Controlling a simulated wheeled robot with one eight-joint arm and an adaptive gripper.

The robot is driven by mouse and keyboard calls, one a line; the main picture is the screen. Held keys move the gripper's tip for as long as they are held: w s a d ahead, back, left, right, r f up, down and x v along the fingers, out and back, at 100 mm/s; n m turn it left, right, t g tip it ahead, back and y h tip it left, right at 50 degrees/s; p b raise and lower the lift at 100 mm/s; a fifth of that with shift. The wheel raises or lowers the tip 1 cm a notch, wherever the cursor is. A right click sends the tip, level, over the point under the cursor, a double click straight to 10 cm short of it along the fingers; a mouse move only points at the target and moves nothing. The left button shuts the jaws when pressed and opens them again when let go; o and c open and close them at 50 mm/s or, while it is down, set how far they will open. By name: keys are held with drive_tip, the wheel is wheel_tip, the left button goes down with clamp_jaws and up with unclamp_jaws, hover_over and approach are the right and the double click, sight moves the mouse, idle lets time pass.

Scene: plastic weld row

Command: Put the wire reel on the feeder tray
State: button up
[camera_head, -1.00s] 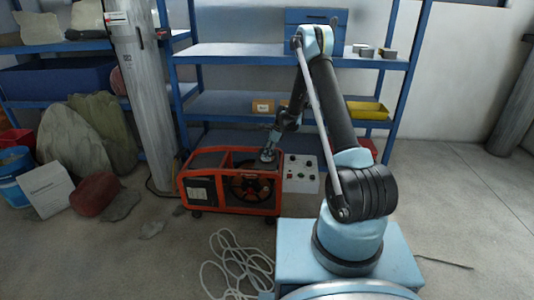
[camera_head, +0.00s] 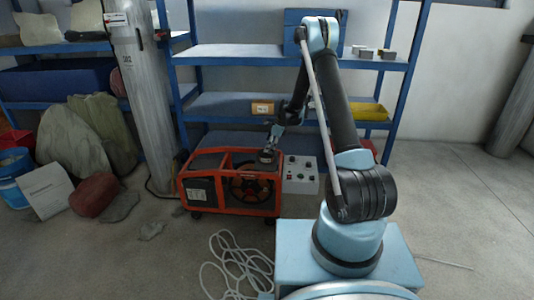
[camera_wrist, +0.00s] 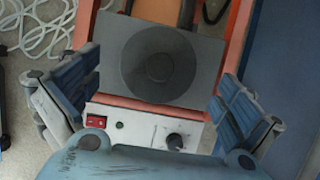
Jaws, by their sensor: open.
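A dark round disc with a smaller circle at its centre, which looks like the wire reel (camera_wrist: 160,67), lies flat on a grey square plate, the feeder tray (camera_wrist: 204,50), in the wrist view. In the head view a small dark thing, likely the same reel (camera_head: 267,157), sits on top of the orange-framed machine (camera_head: 215,208), just below my gripper (camera_head: 271,143). In the wrist view my gripper's fingers (camera_wrist: 152,103) are spread wide on both sides of the plate, with nothing between them touching. The tray is hard to make out in the head view.
A control box (camera_head: 300,176) with buttons and a knob stands right beside the machine. Blue shelves (camera_head: 235,104) rise behind it, with a yellow bin (camera_head: 367,111). A pale hose (camera_head: 232,265) lies coiled on the floor in front. Sacks stand at left.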

drive_tip(key=s+d+r+n, duration=0.1)
drive_tip(key=s+d+r, duration=0.2)
drive_tip(key=r, duration=0.4)
drive_tip(key=s+d+r+n+h, duration=0.1)
drive_tip(key=s+d+r+n, duration=0.1)
drive_tip(key=s+d+r, duration=0.35)
drive_tip(key=s+d+r+n, duration=0.1)
drive_tip(key=r, duration=0.8)
drive_tip(key=s+d+r+n+t+h, duration=0.1)
drive_tip(key=s+d+r+n, duration=0.2)
drive_tip(key=s, duration=0.4)
drive_tip(key=s+d+r+n, duration=0.2)
drive_tip(key=s+d+r, duration=0.25)
drive_tip(key=s, duration=0.35)
drive_tip(key=s+d+f+n+h, duration=0.1)
drive_tip(key=s+d+n, duration=0.2)
drive_tip(key=s, duration=0.6)
drive_tip(key=s+d+f+n, duration=0.2)
drive_tip(key=s+d+n, duration=0.1)
drive_tip(key=s, duration=0.7)
drive_tip(key=s+d+f+n+t+h, duration=0.1)
drive_tip(key=s+d+f+n, duration=0.1)
drive_tip(key=s, duration=0.7)
drive_tip(key=shift+s+d+f+n+h, duration=0.15)
drive_tip(key=shift+s+d+n+h, duration=0.2)
drive_tip(key=shift+n, duration=0.45)
drive_tip(key=shift+w, duration=0.1)
drive_tip(key=shift+w+d+f, duration=0.1)
drive_tip(key=shift+w+f, duration=0.1)
drive_tip(key=shift+w, duration=0.25)
